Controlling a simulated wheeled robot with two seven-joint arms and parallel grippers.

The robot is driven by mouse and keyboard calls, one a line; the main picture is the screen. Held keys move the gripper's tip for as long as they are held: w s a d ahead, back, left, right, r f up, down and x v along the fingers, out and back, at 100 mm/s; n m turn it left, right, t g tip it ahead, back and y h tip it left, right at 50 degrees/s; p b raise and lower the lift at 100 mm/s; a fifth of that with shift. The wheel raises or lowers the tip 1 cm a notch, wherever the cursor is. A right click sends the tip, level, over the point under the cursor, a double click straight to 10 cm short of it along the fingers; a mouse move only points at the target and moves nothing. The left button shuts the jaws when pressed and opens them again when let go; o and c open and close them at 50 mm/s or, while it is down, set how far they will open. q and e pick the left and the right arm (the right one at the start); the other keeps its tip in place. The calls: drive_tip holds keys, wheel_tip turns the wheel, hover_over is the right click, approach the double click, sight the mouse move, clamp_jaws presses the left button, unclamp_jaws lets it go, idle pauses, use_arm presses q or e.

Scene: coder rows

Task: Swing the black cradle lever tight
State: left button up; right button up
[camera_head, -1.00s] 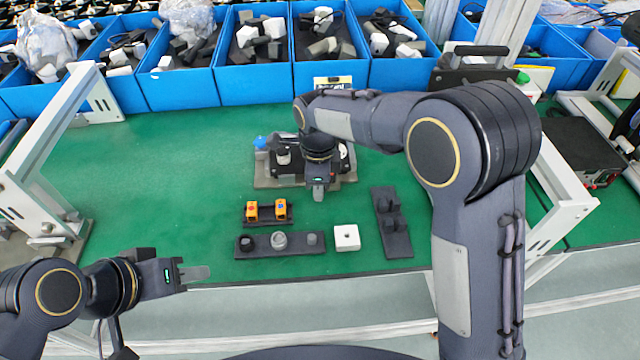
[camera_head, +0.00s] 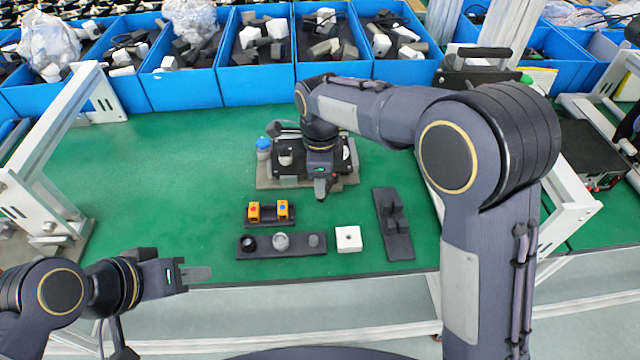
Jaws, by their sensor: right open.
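The black cradle (camera_head: 290,169) sits on a grey base plate (camera_head: 268,184) at the middle back of the green bench. A blue-capped part (camera_head: 263,147) stands at its left end. A dark lever-like bar (camera_head: 284,127) shows at the cradle's back left, beside my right wrist. My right gripper (camera_head: 321,190) hangs over the front of the cradle, pointing down toward the camera. My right arm and hand hide much of the cradle's middle, and I cannot tell whether the fingers touch it. My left gripper (camera_head: 198,273) is near the bench's front left edge, away from the cradle; its finger gap is not clear.
In front of the cradle are a holder with two orange parts (camera_head: 268,223), a dark strip with round pieces (camera_head: 262,255), a white block (camera_head: 348,239) and a dark stepped rack (camera_head: 405,240). Blue bins (camera_head: 258,87) line the back. The left bench is clear.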

wheel_tip(320, 180, up, 5)
drive_tip(key=shift+f, duration=0.1)
idle(0.5)
drive_tip(key=shift+d, duration=0.15)
drive_tip(key=s+d+r+n+t+y, duration=0.1)
drive_tip(key=s+d+r+n+y, duration=0.2)
drive_tip(key=s+d, duration=0.4)
drive_tip(key=s+d+r+n+t+y, duration=0.1)
drive_tip(key=s+d+r+n, duration=0.3)
drive_tip(key=d, duration=0.5)
drive_tip(key=s+d+f+n+t, duration=0.2)
drive_tip(key=s+n, duration=0.3)
drive_tip(key=s, duration=0.2)
drive_tip(key=s+d+f+n+t, duration=0.1)
drive_tip(key=s+d+f+n, duration=0.1)
drive_tip(key=s, duration=0.5)
drive_tip(key=f+n, duration=0.1)
drive_tip(key=n, duration=0.1)
drive_tip(key=shift+f+n+t, duration=0.3)
drive_tip(key=shift+n+t, duration=0.1)
